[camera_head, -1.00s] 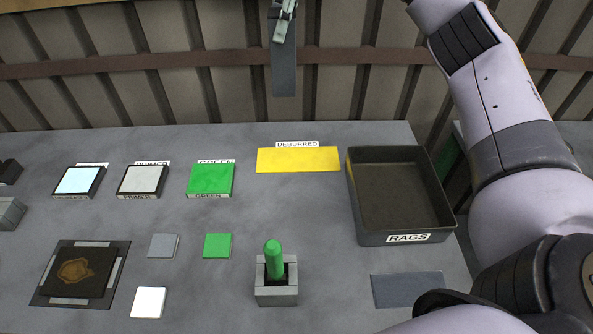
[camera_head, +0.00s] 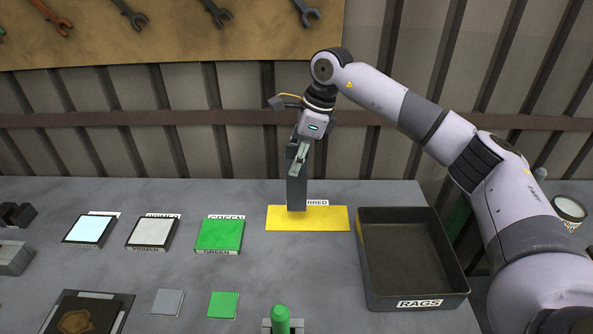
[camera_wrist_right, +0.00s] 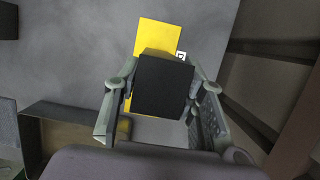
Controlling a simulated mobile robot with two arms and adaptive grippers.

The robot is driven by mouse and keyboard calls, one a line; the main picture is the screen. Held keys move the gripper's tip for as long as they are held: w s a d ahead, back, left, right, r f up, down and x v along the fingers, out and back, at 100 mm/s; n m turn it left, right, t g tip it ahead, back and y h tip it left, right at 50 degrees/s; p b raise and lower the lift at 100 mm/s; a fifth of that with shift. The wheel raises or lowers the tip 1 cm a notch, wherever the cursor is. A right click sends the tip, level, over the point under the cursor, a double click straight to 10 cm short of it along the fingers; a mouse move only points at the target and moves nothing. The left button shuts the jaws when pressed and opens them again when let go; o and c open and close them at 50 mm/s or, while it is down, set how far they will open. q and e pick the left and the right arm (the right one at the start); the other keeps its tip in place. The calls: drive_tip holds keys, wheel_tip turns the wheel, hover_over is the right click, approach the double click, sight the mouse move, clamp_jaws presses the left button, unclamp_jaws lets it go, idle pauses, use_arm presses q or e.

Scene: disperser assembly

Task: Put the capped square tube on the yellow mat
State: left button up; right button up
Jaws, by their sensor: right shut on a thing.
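The capped square tube (camera_head: 297,192) is a long grey square bar, held upright. My right gripper (camera_head: 299,158) is shut on its upper part. In the right wrist view the tube's dark square end (camera_wrist_right: 163,87) shows between the fingers. The yellow mat (camera_head: 320,222) lies flat on the table, and it also shows in the wrist view (camera_wrist_right: 162,34). The tube's lower end overlaps the mat's left part in the head view; I cannot tell whether it touches. My left gripper is out of view.
A white label reading DEBURRED, partly hidden by the tube, stands behind the mat. A dark tray (camera_head: 418,303) labelled RAGS is just right of the mat. A green pad (camera_head: 219,234) lies to the left. A green-topped peg (camera_head: 280,318) stands in front.

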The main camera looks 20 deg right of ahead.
sight(297, 180)
wheel_tip(297, 180, down, 4)
drive_tip(key=shift+f+p, duration=0.1)
drive_tip(key=shift+p, duration=0.25)
drive_tip(key=o, duration=0.7)
drive_tip(key=shift+f, duration=0.15)
drive_tip(key=o, duration=0.4)
drive_tip(key=shift+o, duration=0.2)
